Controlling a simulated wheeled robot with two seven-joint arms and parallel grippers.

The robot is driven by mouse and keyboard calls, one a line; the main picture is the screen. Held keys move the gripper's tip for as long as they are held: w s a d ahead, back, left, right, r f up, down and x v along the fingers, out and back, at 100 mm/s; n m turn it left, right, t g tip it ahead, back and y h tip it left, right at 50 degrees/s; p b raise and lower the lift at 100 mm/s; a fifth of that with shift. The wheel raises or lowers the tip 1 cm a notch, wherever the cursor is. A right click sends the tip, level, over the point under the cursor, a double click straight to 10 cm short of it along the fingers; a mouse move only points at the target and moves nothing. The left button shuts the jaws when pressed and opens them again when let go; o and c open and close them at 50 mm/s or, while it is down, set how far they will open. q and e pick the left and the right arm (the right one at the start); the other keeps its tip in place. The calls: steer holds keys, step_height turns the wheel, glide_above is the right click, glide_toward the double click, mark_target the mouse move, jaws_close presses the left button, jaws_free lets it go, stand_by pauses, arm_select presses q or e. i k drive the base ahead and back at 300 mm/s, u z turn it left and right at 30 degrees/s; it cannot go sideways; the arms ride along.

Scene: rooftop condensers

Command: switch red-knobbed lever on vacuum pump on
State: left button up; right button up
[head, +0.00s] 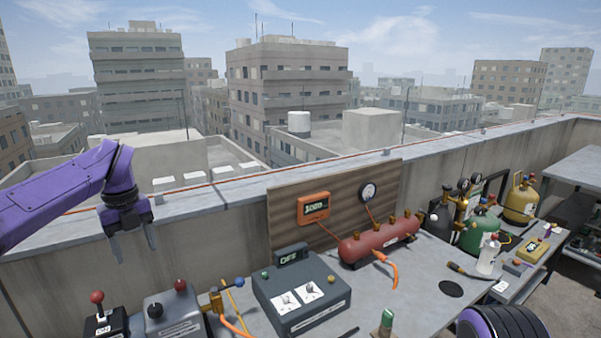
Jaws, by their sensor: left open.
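A red-knobbed lever (97,297) stands upright on a small black box with a white label at the bottom left. A second red knob (180,286) sits on the grey box (172,310) beside it, which also has a black knob. A dark grey unit (300,295) to their right has a small display reading OFF (289,257). I cannot tell for sure which of these is the vacuum pump. My left gripper (133,242) is open and empty, in front of the parapet and above the two boxes in the picture, apart from both levers. My right gripper is not in view.
A brass valve with a blue knob (238,283) and an orange hose stands by the dark unit. A red tank (380,242), a wooden gauge panel (335,205) and several gas cylinders (478,230) line the parapet. A green-topped item (387,320) is at the front.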

mark_target(96, 297)
steer(key=k, duration=1)
